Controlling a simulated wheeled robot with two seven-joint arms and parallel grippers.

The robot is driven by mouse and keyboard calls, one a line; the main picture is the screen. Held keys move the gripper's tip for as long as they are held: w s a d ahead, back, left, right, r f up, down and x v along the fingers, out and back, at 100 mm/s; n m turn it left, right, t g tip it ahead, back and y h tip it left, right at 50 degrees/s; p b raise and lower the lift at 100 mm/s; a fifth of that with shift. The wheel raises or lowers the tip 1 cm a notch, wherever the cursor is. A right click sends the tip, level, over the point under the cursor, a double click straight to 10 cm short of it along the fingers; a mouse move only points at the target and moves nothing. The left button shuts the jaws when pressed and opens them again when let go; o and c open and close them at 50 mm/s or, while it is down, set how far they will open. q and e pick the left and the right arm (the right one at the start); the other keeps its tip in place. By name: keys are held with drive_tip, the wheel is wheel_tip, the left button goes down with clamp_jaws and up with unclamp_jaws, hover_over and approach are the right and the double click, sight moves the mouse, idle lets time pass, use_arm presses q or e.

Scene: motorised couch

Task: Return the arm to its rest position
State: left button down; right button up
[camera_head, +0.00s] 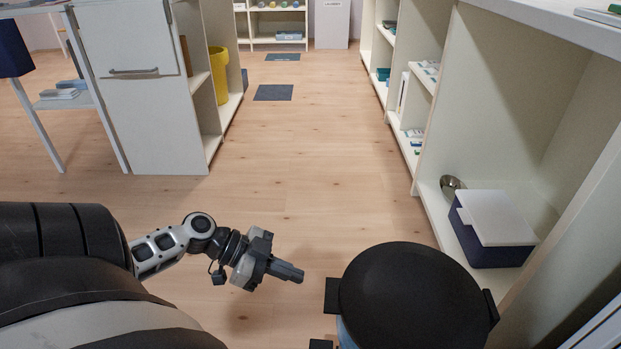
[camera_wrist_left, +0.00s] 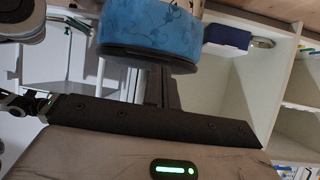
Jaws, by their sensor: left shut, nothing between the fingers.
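My left arm comes in from the lower left in the head view. Its gripper (camera_head: 298,274) is shut and empty, held out over the wood floor and pointing right. Beside its tip, a little apart in the picture, is a round thing with a black top (camera_head: 410,290) and dark side tabs. A blue patterned round body with a black disc (camera_wrist_left: 150,25), apparently the same thing, fills the top of the left wrist view. I cannot tell what it rests on. My right gripper is not in view.
White shelves (camera_head: 545,90) stand on the right, with a dark blue box with a white lid (camera_head: 492,228) and a metal bowl (camera_head: 451,186) low down. A white cabinet (camera_head: 145,95) and yellow bin (camera_head: 219,75) are at left.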

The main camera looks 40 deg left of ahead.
use_arm(q)
drive_tip(key=shift+s+a+f, duration=0.3)
drive_tip(key=shift+s+a, duration=0.3)
drive_tip(key=shift+a, duration=0.2)
drive_tip(key=shift+s+a+f, duration=0.3)
drive_tip(key=shift+s+a, duration=0.3)
drive_tip(key=shift+a, duration=0.2)
